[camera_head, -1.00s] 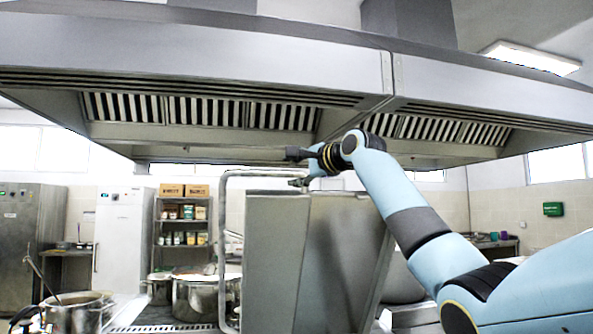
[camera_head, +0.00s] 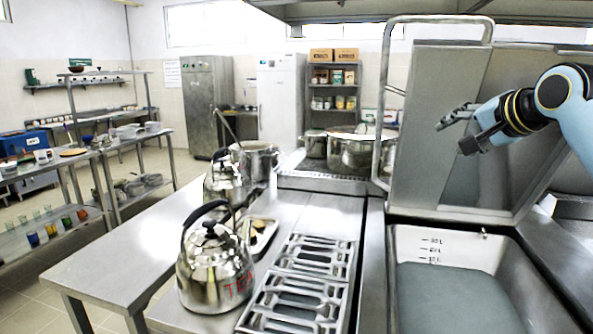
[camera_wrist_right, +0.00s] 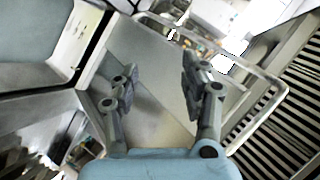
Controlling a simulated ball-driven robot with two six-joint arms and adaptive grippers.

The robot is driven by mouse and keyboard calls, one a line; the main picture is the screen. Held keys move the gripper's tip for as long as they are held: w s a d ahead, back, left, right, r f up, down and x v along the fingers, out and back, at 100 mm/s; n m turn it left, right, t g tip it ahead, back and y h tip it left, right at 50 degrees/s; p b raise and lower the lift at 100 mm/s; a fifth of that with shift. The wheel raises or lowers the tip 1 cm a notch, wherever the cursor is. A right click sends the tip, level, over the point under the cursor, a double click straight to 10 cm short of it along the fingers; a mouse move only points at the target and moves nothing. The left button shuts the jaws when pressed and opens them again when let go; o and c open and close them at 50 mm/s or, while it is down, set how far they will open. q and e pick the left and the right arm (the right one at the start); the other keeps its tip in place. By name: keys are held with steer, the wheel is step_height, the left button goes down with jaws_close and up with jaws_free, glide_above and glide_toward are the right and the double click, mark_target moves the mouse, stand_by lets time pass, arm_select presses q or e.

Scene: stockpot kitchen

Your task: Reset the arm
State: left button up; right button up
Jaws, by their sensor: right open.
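My right gripper (camera_head: 458,132) shows at the right of the head view. It is open and empty, in front of the raised steel lid (camera_head: 428,110) of a large rectangular pan (camera_head: 405,245). My pale blue right arm comes in from the right edge. In the right wrist view, the two dark fingers of my right gripper (camera_wrist_right: 157,88) stand apart with nothing between them. The flat lid (camera_wrist_right: 150,70) lies beyond them. My left gripper is not in view.
A steel kettle (camera_head: 214,268) stands on the counter left of a slotted steel rack (camera_head: 270,318). Large pots (camera_head: 352,152) stand behind. A bent metal handle bar (camera_head: 388,75) rises beside the lid. A shelf with cups (camera_head: 120,150) is at the far left. The floor there has free room.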

steer(key=s+a+f+n+g+h, duration=0.1)
steer(key=s+a+f+n+g, duration=0.15)
steer(key=s+f, duration=0.75)
steer(key=s+a+f+n+g, duration=0.2)
steer(key=s+f+n+g, duration=0.15)
steer(key=s+f, duration=0.7)
steer(key=s+f+n+g+h, duration=0.1)
steer(key=s+f+n+g, duration=0.15)
steer(key=s, duration=0.95)
steer(key=s+f+n+g, duration=0.1)
steer(key=s+f+n, duration=0.15)
steer(key=s, duration=0.85)
step_height(320, 180, down, 36)
steer(key=d+r+g+b, duration=0.1)
steer(key=d+b, duration=0.1)
steer(key=b, duration=0.9)
steer(key=s+f+b, duration=0.3)
steer(key=s+f, duration=0.3)
steer(key=f, duration=0.4)
steer(key=s+d+f+g+b, duration=0.1)
steer(key=s+f+b, duration=0.3)
steer(key=s+f, duration=0.3)
steer(key=s+f+b, duration=0.4)
steer(key=s+f, duration=0.3)
steer(key=f, duration=0.5)
steer(key=shift+d+f+g, duration=0.3)
steer(key=shift+f+g, duration=0.05)
